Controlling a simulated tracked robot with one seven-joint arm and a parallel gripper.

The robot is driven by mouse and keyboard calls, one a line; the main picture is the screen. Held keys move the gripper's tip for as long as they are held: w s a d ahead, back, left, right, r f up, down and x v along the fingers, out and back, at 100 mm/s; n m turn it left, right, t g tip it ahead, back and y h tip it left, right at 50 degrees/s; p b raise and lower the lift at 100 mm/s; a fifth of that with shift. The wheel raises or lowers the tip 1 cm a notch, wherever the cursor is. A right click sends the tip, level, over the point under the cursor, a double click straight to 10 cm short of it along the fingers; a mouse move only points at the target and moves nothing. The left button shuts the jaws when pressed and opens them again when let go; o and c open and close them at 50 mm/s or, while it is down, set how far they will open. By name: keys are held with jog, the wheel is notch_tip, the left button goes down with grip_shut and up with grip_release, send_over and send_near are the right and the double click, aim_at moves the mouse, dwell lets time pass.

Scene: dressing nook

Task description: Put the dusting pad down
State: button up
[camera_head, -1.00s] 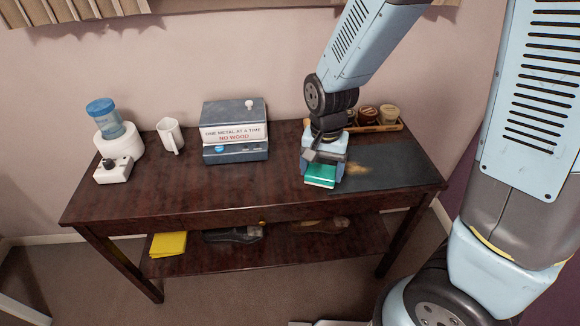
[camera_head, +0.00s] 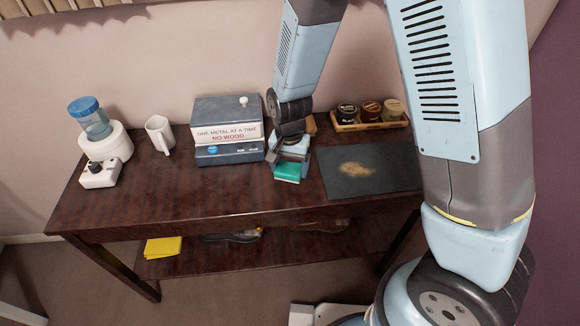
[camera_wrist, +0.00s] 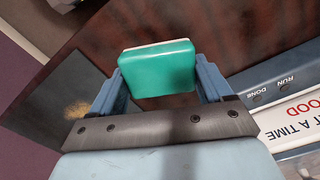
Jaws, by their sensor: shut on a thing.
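The dusting pad (camera_head: 288,171) is a green block with a white layer. My gripper (camera_head: 289,164) is shut on it, over the dark wooden table (camera_head: 215,200), between the blue-grey box and the dark mat. The wrist view shows the green pad (camera_wrist: 158,68) between the two blue fingers of my gripper (camera_wrist: 158,84). I cannot tell whether the pad's underside touches the table top.
The dark mat (camera_head: 395,178) with a tan dusty patch (camera_head: 356,169) lies to the right. A tray of jars (camera_head: 371,125) stands behind it. The blue-grey box (camera_head: 228,155), a white mug (camera_head: 159,134) and a white dispenser (camera_head: 109,143) stand left. The front middle is clear.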

aim_at(289, 173)
jog(key=shift+w+a+f, duration=0.2)
jog(key=shift+w+f, duration=0.15)
jog(key=shift+f, duration=0.2)
notch_tip(289, 173, down, 3)
jog(key=shift+a+r, duration=0.1)
jog(key=shift+w, duration=0.15)
jog(key=shift+d+f, duration=0.2)
jog(key=shift+f, duration=0.05)
jog(key=o, duration=1)
jog(key=shift+a, duration=0.1)
notch_tip(289, 173, up, 12)
jog(key=shift+r, duration=0.2)
